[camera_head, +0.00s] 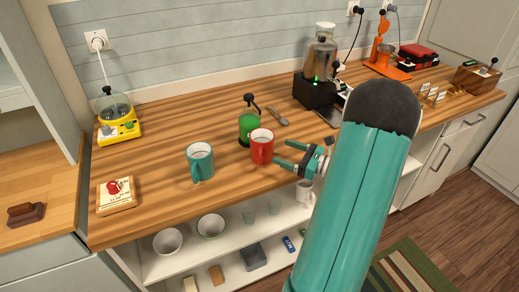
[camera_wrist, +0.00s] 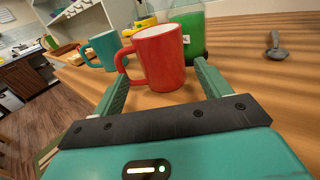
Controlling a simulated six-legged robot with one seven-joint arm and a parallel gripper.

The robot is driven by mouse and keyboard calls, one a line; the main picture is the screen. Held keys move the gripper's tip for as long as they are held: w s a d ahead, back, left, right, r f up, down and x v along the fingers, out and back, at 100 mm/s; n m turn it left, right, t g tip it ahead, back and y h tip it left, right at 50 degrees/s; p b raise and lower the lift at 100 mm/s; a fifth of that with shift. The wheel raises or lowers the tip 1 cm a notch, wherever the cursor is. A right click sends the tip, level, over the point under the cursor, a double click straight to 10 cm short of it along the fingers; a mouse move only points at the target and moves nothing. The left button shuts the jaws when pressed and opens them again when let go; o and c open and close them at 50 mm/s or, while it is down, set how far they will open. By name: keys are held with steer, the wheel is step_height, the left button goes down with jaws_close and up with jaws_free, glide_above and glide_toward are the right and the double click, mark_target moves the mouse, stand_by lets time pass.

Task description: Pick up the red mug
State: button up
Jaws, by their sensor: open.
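The red mug (camera_head: 262,147) stands upright on the wooden counter, with a teal mug to its left and a green container close behind it. My gripper (camera_head: 281,156) is open at the counter's front side, just right of the red mug, its fingers pointing toward it. In the wrist view the red mug (camera_wrist: 159,58) stands ahead of the open fingers (camera_wrist: 158,80), its handle toward the left. The fingers hold nothing. I cannot tell exactly how far the fingertips are from the mug.
The teal mug (camera_head: 200,161) and green container (camera_head: 249,124) stand near the red mug. A spoon (camera_head: 278,117) lies behind. Shelves with bowls (camera_head: 211,226) are below the counter edge.

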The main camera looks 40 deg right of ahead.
mark_target(253, 135)
steer(key=x, duration=0.9)
steer(key=shift+f, duration=0.1)
steer(key=shift+d, duration=0.1)
steer(key=c, duration=0.8)
steer(key=shift+c, duration=0.2)
steer(key=shift+r, duration=0.25)
steer(key=shift+r, duration=1.1)
steer(key=s+a+r, duration=0.4)
steer(key=s+r, duration=0.6)
steer(key=s, duration=0.3)
steer(key=shift+s+r, duration=0.15)
steer(key=shift+s, duration=0.1)
